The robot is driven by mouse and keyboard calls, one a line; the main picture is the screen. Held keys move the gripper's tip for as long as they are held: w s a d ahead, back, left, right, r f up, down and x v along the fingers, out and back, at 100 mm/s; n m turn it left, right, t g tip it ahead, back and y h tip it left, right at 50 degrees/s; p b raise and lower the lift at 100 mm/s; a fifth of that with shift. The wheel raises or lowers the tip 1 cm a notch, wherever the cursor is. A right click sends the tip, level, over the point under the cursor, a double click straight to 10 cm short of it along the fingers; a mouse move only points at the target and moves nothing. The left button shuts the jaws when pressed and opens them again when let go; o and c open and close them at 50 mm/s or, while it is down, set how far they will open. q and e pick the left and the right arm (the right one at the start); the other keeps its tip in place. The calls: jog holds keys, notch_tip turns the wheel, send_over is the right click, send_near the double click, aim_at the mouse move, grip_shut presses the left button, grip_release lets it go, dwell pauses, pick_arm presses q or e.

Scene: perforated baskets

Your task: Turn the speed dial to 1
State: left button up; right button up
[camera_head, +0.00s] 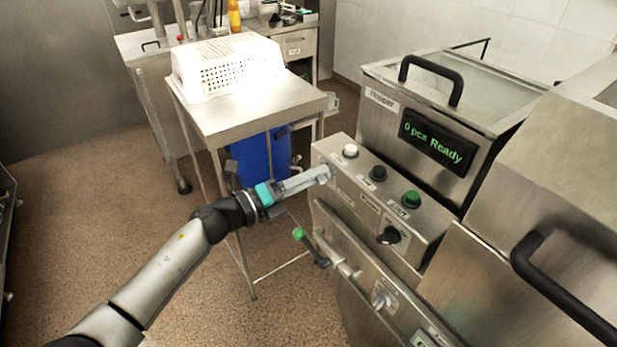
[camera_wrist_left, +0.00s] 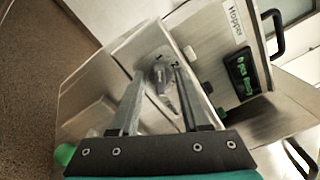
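A round grey dial (camera_wrist_left: 161,80) with a raised grip shows in the left wrist view, between the two fingers of my left gripper (camera_wrist_left: 160,70). Its markings are too small to read. The fingers are apart, one on each side of the dial; I cannot tell whether they touch it. In the head view my left gripper (camera_head: 324,173) is at the left end of the steel control panel (camera_head: 345,185) and hides the dial. A black knob (camera_head: 389,236) sits further right on the panel front. My right gripper is not in view.
White (camera_head: 350,151), black (camera_head: 378,173) and green (camera_head: 411,198) buttons line the panel top. A display (camera_head: 437,143) reads "0 pcs Ready". A green-tipped lever (camera_head: 299,234) sticks out below my gripper. A steel table (camera_head: 262,108) with a white perforated basket (camera_head: 228,66) stands behind.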

pick_arm(q)
jog(key=v, duration=1.5)
jog(key=shift+b, duration=0.45)
jog(key=shift+s+a, duration=0.1)
